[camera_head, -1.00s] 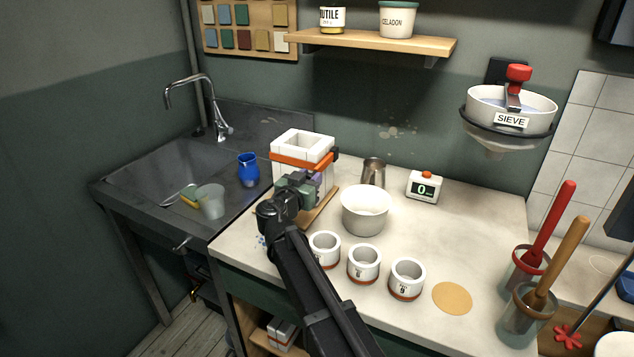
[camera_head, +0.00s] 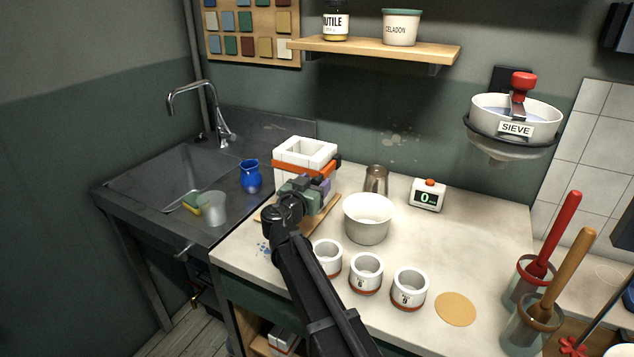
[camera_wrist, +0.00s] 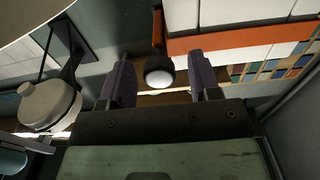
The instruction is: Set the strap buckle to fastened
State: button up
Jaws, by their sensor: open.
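The white plaster mould (camera_head: 303,150) stands on a wooden board on the counter. An orange strap (camera_head: 305,171) runs around it, with a dark buckle (camera_head: 337,161) at its right end. My gripper (camera_head: 322,184) is in front of the mould's right side, close to the strap. The wrist view looks roughly upside down. There the strap (camera_wrist: 235,42) crosses the mould at upper right. A dark round piece with a pale face (camera_wrist: 159,78) shows between the two open fingers, below an orange upright piece (camera_wrist: 157,25). I cannot tell whether the fingers touch it, nor the buckle's exact setting.
A white bowl (camera_head: 367,220) and a metal cup (camera_head: 376,180) stand just right of my gripper. Several small white pots (camera_head: 366,275) line the counter's front. A timer (camera_head: 427,196) stands behind, and the sieve (camera_head: 515,128) hangs at the right. The sink is at left.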

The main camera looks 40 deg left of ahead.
jog(key=v, duration=0.9)
jog(key=shift+s+d, duration=0.1)
jog(key=shift+s, duration=0.05)
